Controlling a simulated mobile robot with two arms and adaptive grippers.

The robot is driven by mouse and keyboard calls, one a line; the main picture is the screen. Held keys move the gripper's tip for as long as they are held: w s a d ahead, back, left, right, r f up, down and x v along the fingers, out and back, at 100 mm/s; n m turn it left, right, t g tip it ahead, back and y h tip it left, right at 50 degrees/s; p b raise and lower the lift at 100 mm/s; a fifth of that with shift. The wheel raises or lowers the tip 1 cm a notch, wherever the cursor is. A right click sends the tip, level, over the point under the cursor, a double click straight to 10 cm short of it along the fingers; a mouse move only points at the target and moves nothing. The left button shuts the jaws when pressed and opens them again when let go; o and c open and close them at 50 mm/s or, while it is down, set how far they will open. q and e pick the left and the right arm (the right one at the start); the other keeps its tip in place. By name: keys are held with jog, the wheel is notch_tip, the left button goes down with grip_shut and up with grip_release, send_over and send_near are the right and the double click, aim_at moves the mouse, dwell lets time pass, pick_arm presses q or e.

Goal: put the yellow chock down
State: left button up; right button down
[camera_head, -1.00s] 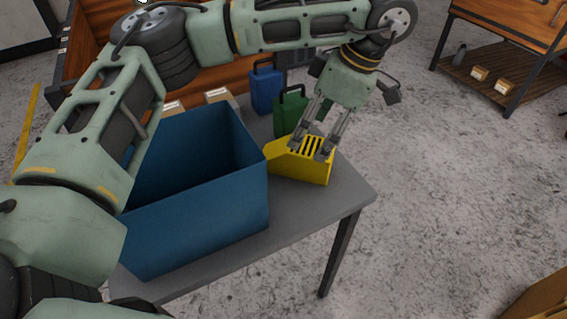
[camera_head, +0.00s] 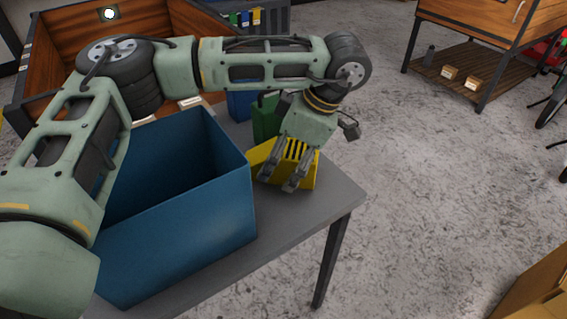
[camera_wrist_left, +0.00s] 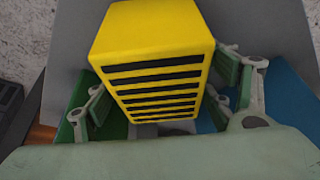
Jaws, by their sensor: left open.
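The yellow chock (camera_head: 309,170) with dark slots sits on the grey table (camera_head: 328,200), just right of the large blue box (camera_head: 185,250). My left gripper (camera_head: 281,181) is over it, with its fingers reaching down in front of the chock's face. In the left wrist view the chock (camera_wrist_left: 152,40) fills the middle between the two open fingers (camera_wrist_left: 150,100). The left finger looks apart from it; the right finger is close, and I cannot tell whether it touches. My right gripper is not in view.
A green canister (camera_head: 265,118) and a blue canister (camera_head: 240,105) stand behind the chock. The open blue box takes up most of the table's left side. The table's right corner is clear. A wooden workbench (camera_head: 480,40) with small boxes stands at the back right.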

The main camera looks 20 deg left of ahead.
pick_arm(q)
jog(key=shift+r, duration=0.15)
jog(key=c, duration=1.9)
